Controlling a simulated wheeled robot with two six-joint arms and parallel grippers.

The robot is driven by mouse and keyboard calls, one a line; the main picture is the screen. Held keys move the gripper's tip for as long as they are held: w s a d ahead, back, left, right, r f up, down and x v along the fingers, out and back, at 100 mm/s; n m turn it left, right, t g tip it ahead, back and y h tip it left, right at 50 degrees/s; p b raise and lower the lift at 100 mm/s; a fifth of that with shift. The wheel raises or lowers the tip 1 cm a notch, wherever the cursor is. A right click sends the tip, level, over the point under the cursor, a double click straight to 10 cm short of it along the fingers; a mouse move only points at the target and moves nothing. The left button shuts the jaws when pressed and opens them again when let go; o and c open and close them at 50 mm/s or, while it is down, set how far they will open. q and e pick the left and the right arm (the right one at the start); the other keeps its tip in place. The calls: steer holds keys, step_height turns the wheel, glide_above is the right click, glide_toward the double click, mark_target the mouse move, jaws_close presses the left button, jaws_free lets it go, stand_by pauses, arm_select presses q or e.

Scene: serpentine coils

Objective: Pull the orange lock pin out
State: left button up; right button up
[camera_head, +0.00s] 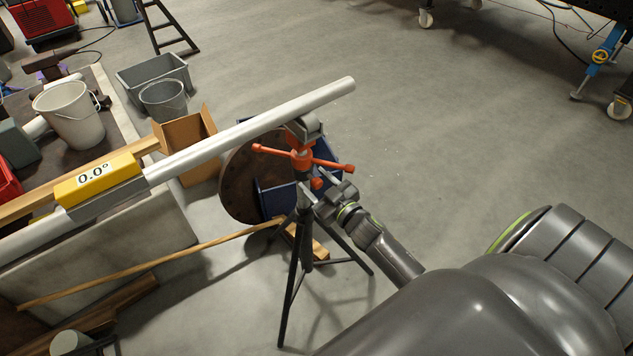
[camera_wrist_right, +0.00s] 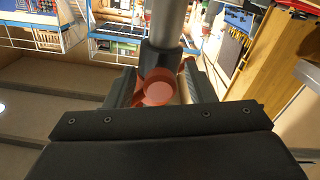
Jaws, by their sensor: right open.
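The orange lock pin (camera_head: 316,183) shows as a small orange knob on the tripod stand's post, just below the orange spoked handle (camera_head: 302,160). In the right wrist view, an orange part with a round end (camera_wrist_right: 158,93), which looks like the pin, sits in front of the grey post (camera_wrist_right: 168,28). My right gripper (camera_head: 327,197) is at the stand beside the pin. Its fingers are open on either side of the orange part (camera_wrist_right: 160,88); I cannot tell whether they touch it. My left gripper is not in view.
A long grey pipe (camera_head: 250,130) rests on the stand's head and carries a yellow level (camera_head: 98,180) reading 0.0°. The tripod legs (camera_head: 290,275) spread over the floor. A cardboard box (camera_head: 187,135) and dark round disc (camera_head: 238,185) are behind.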

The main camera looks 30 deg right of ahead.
mark_target(320, 186)
steer(key=shift+c, duration=0.4)
jaws_close()
steer(key=shift+s+d, duration=0.1)
steer(key=shift+s, duration=1.3)
steer(key=shift+f, duration=0.1)
steer(key=shift+c, duration=0.8)
jaws_free()
steer(key=shift+o, duration=1.2)
steer(key=shift+s, duration=0.1)
